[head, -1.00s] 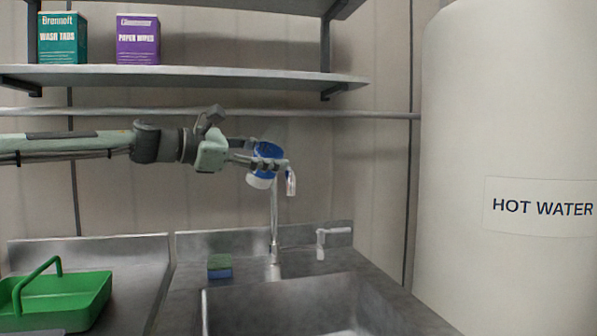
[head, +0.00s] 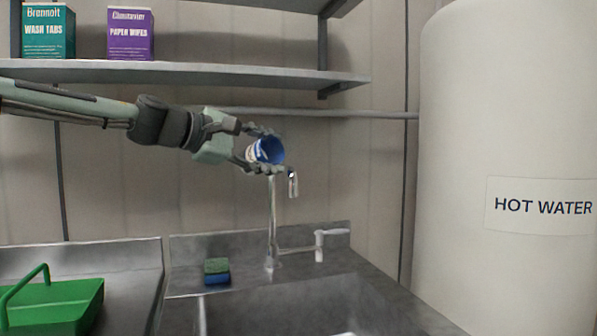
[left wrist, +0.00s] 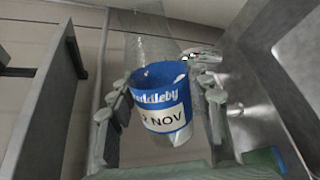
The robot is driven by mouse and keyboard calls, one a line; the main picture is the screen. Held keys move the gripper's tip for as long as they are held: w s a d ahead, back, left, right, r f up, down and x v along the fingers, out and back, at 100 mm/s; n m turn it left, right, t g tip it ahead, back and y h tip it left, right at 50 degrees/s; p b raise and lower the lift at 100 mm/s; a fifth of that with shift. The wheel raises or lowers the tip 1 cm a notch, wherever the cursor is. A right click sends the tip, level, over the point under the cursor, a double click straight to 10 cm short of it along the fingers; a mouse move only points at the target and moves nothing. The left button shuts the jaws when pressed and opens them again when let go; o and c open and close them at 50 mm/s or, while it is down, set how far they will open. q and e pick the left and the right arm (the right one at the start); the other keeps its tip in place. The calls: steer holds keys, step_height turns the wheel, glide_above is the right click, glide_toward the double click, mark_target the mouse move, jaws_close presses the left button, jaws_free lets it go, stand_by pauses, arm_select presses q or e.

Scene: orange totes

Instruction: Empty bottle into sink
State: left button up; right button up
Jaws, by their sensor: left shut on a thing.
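The bottle shows in the head view as a blue and white label band (head: 266,150), tilted, with its blue hollow side facing right. In the left wrist view it is a clear bottle (left wrist: 147,48) with a blue label (left wrist: 165,95) that reads "2 NOV". My left gripper (head: 267,151) is shut around the label, one finger above and one below in the head view. It holds the bottle in the air above the back of the sink (head: 300,312), near the top of the faucet (head: 272,215). Whether liquid is inside cannot be told. My right gripper is out of view.
A green and blue sponge (head: 217,271) lies on the back ledge left of the faucet. A green caddy (head: 60,310) stands on the left counter. A shelf (head: 190,73) with two boxes runs above my arm. A large hot water tank (head: 480,110) stands at the right.

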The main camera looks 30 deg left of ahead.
arm_select(q)
steer(key=shift+f+m, duration=0.1)
steer(key=shift+m, duration=0.2)
steer(key=shift+d+r+m, duration=0.1)
steer(key=shift+r+m, duration=0.1)
steer(key=shift+m, duration=0.1)
steer(key=shift+d+r+y, duration=0.2)
steer(key=shift+r+y, duration=0.05)
steer(key=shift+y, duration=0.05)
steer(key=shift+s+d+r+m, duration=0.1)
steer(key=shift+d+r+m, duration=0.1)
steer(key=shift+m, duration=0.1)
steer(key=shift+f, duration=0.1)
steer(key=shift+m+b, duration=0.35)
steer(key=shift+m, duration=0.05)
steer(key=shift+d, duration=0.1)
steer(key=shift+f+m+y+b, duration=0.15)
steer(key=shift+m+y+b, duration=0.2)
steer(key=shift+b, duration=0.2)
steer(key=shift+r+m, duration=0.2)
steer(key=shift+m, duration=0.05)
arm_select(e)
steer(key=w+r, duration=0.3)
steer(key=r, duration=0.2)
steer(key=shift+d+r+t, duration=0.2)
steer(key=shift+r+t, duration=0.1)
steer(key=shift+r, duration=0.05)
